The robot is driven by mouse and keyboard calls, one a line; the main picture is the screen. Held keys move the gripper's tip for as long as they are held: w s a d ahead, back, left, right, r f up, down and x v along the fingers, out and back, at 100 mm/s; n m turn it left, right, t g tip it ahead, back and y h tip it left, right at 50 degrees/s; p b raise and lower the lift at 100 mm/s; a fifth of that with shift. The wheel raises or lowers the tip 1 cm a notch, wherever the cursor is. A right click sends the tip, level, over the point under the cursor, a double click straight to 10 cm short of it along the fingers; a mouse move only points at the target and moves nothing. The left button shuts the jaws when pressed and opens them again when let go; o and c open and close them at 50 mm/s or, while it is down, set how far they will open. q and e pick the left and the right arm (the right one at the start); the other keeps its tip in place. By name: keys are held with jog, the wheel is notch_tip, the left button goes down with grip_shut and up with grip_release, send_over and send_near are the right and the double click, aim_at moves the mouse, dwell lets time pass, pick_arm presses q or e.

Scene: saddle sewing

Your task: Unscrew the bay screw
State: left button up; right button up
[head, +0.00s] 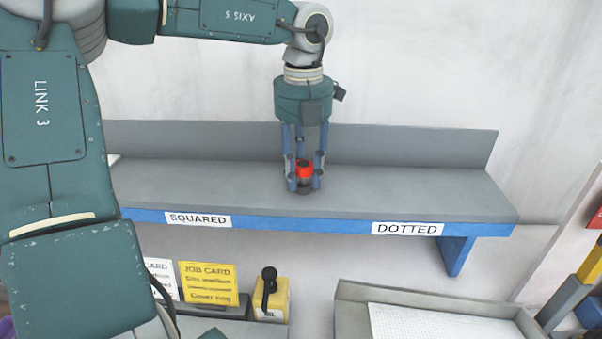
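My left gripper (304,183) points straight down at the grey shelf, with its blue fingers on either side of a small red cylinder. The red cylinder (304,171) has a dark top and a dark lower part, and stands upright at the shelf's middle. The fingertips are very close to its sides; I cannot tell whether they touch it. No part is clearly marked as the bay screw, and I cannot tell whether this red piece is it. My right gripper is not in view.
The grey shelf (400,190) has a raised back and front labels SQUARED (198,219) and DOTTED (407,229). Below stand a yellow job card (208,288), a yellow block with a black handle (270,300) and a grey tray (440,298).

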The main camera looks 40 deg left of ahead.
pick_arm(q)
jog(key=c, duration=0.5)
jog(key=shift+f+n+b, duration=0.15)
jog(key=shift+n+b, duration=0.4)
jog(key=shift+n, duration=0.15)
jog(key=shift+n+b, duration=0.4)
jog(key=shift+n, duration=0.6)
jog(key=shift+n+b, duration=0.35)
jog(key=shift+n, duration=0.15)
jog(key=shift+n+b, duration=0.4)
jog(key=shift+n, duration=0.8)
